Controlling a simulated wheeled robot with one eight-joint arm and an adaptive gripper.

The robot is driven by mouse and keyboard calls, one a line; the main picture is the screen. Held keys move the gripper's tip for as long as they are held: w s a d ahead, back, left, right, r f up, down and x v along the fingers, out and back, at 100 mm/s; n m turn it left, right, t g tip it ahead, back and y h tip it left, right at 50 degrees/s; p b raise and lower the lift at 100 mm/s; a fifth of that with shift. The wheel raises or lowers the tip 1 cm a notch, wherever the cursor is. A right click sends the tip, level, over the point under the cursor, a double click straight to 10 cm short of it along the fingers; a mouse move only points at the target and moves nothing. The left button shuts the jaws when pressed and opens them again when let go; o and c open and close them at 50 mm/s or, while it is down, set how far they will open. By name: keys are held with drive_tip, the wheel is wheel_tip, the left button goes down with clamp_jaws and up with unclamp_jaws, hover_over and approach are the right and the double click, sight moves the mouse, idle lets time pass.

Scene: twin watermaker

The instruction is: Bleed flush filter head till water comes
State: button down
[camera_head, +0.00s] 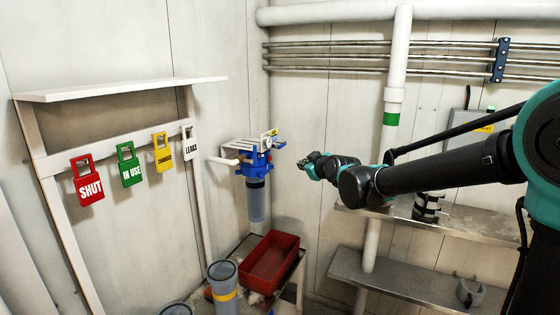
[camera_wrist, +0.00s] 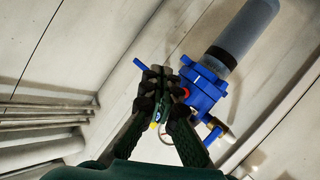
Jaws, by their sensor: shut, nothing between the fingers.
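The blue flush filter head (camera_head: 259,160) is on the wall near the corner in the head view, with a grey filter bowl (camera_head: 256,204) hanging below it. In the wrist view the blue head (camera_wrist: 207,90) and grey bowl (camera_wrist: 245,36) lie beyond my fingers, at the right. A small blue lever (camera_wrist: 142,65) shows just left of my fingertips. My gripper (camera_head: 304,164) is to the right of the filter head in the head view. In the wrist view my gripper (camera_wrist: 163,74) is shut and empty. Its fingers hide part of the head; I cannot tell whether they touch it.
A red tray (camera_head: 270,262) stands below the filter. A rack at left holds a red SHUT tag (camera_head: 88,184) and other coloured tags. A white vertical pipe (camera_head: 397,60) and metal shelves (camera_head: 400,285) are at right.

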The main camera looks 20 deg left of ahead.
idle(0.3)
drive_tip(key=a, duration=0.8)
drive_tip(key=shift+w+a, duration=0.35)
drive_tip(key=shift+a, duration=0.1)
idle(1.2)
drive_tip(key=shift+a, duration=0.35)
drive_tip(key=shift+a, duration=0.45)
idle(0.7)
drive_tip(key=shift+d, duration=0.9)
drive_tip(key=shift+s+d, duration=0.2)
drive_tip(key=shift+d, duration=2.3)
